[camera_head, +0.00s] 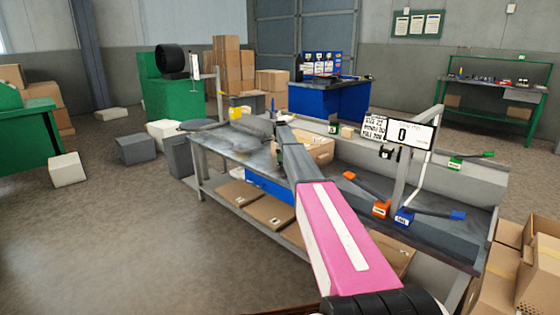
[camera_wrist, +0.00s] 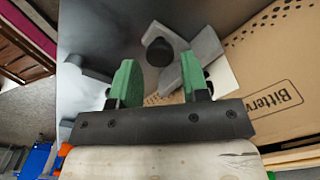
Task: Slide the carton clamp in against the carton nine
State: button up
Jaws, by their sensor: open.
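The carton (camera_head: 314,148) is an open-looking brown box on the grey workbench (camera_head: 235,152), partly hidden behind my arm. In the wrist view the carton (camera_wrist: 275,75) fills the right side, with printed lettering. What looks like the carton clamp (camera_wrist: 205,45) is a grey angled piece with a black round knob (camera_wrist: 159,52), beside the carton's left corner. My gripper (camera_wrist: 158,75) has green fingers and is open. The knob appears between and just beyond the fingertips. Whether it touches a finger cannot be told.
Orange (camera_head: 381,208) and blue (camera_head: 403,217) blocks with levers stand at the bench's near right. Flat cartons (camera_head: 270,211) lie on the lower shelf. More boxes (camera_head: 500,275) stand at the right.

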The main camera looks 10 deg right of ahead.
notch_tip(320, 180, up, 9)
jog(key=shift+f, duration=0.15)
